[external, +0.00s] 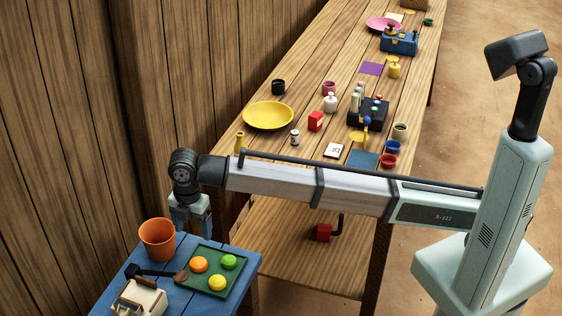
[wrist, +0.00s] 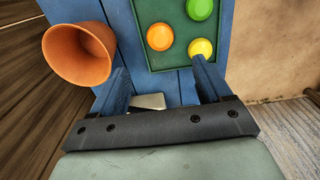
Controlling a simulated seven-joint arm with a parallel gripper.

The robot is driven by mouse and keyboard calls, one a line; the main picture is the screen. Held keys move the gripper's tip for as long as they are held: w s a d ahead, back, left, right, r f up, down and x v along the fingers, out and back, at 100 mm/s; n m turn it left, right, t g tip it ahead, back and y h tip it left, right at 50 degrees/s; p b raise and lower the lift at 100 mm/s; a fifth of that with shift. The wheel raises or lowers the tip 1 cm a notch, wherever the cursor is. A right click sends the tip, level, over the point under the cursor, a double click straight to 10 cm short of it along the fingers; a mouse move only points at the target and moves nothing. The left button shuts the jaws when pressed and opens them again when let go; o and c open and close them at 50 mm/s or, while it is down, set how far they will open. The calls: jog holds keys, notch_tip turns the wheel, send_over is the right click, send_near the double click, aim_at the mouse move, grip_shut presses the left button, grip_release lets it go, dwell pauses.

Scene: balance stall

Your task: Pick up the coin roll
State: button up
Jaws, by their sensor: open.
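I cannot pick out a coin roll with certainty in either view. A small reddish-brown piece (external: 180,277) lies at the end of a black handle beside the green tray (external: 246,270), and I cannot tell what it is. My gripper (external: 200,236) points down over the back of the blue stand (external: 250,261), near the orange cup (external: 157,240) and the tray. In the wrist view my gripper (wrist: 160,70) is open, its two dark fingers apart. A pale grey block (wrist: 150,101) shows low between them, partly hidden by the gripper body, and nothing is visibly held.
A pale box (external: 139,298) stands at the front. The long wooden table (external: 295,92) behind carries a yellow plate (external: 268,115) and several small items.

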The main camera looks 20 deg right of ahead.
jog(key=shift+c, duration=1.3)
jog(key=shift+w, duration=0.1)
